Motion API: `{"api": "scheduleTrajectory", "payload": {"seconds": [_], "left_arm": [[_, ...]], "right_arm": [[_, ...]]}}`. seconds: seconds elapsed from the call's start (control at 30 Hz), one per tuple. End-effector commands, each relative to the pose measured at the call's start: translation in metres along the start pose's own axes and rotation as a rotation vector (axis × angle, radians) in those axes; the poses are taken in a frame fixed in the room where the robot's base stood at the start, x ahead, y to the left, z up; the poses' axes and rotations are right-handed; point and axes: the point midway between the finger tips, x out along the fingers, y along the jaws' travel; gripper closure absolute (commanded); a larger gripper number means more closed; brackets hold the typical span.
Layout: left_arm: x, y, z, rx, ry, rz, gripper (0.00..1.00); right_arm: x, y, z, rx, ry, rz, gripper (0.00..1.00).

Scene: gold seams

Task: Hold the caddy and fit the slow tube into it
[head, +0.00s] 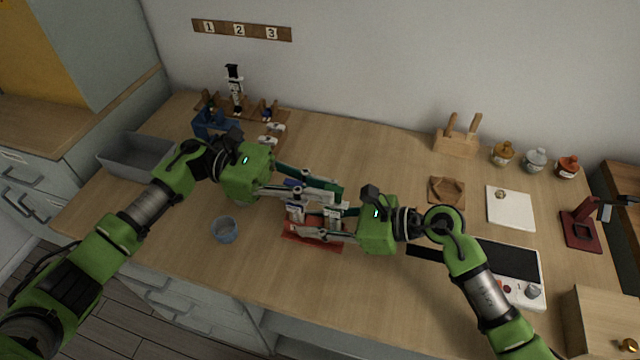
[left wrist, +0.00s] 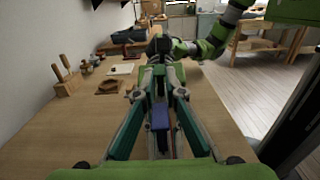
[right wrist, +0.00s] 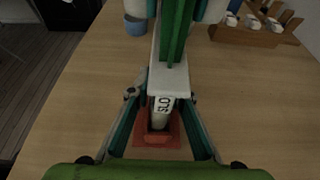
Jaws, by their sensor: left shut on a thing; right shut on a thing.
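The slow tube (right wrist: 162,106) is white with dark letters, "SLO" showing in the right wrist view. My left gripper (head: 333,196) is shut on it from above; a blue part (left wrist: 160,117) shows between its fingers in the left wrist view. The red caddy (head: 298,238) is low over the table, between the fingers of my right gripper (head: 312,226), which is shut on it. In the right wrist view the tube's lower end is at the caddy (right wrist: 148,138), roughly upright. I cannot tell how deep it sits; the left fingers hide its top.
A blue cup (head: 224,230) stands left of the caddy. A grey bin (head: 135,155), a blue holder (head: 210,124) and a wooden rack with white tubes (right wrist: 250,35) are at the left back. A scale-like device (head: 512,262) is at the right. The middle table behind the grippers is clear.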

Motion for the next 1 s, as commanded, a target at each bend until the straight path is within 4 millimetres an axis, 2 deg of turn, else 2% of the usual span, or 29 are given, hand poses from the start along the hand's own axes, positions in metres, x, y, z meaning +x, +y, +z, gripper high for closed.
{"api": "scheduleTrajectory", "payload": {"seconds": [0.47, 1.0], "left_arm": [[0.0, 0.0, -0.001, 0.0, 0.0, 0.0, 1.0], [0.0, 0.0, -0.011, -0.001, 0.0, 0.0, 1.0]], "right_arm": [[0.0, 0.0, 0.0, 0.0, 0.0, 0.0, 1.0], [0.0, 0.0, 0.0, 0.0, 0.0, 0.0, 1.0]]}}
